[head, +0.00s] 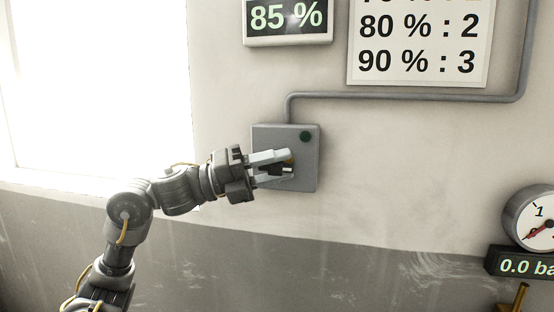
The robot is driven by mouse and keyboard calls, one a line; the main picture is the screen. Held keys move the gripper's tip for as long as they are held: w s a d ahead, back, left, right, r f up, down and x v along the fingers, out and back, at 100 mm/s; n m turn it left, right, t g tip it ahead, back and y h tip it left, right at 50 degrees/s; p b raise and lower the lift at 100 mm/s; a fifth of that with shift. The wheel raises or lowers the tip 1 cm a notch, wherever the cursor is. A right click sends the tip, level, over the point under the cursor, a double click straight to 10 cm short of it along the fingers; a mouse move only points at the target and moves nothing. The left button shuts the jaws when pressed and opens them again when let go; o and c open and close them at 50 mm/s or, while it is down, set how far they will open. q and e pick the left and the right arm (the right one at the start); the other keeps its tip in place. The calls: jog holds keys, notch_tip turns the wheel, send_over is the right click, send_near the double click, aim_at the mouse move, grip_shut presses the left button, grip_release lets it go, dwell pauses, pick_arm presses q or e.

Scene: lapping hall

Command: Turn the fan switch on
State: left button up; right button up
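A grey switch box (311,172) is mounted on the wall in the middle of the head view. It has a dark green lamp (305,136) at its upper right, which looks unlit. My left gripper (290,164) is in front of the lower left of the box, its fingers apart and pointing right. A small dark switch part (276,170) with a bit of yellow shows between the fingers. The fingers hide much of it, so I cannot tell its setting or whether they touch it. My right gripper is not in view.
A display (288,17) above reads 85 %. A sign (420,40) beside it lists 80 % : 2 and 90 % : 3. A grey conduit (400,96) runs from the box to the right. A gauge (535,215) and a 0.0 readout (520,265) are at far right.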

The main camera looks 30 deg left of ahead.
pick_arm(q)
jog(key=shift+c, duration=0.2)
grip_shut()
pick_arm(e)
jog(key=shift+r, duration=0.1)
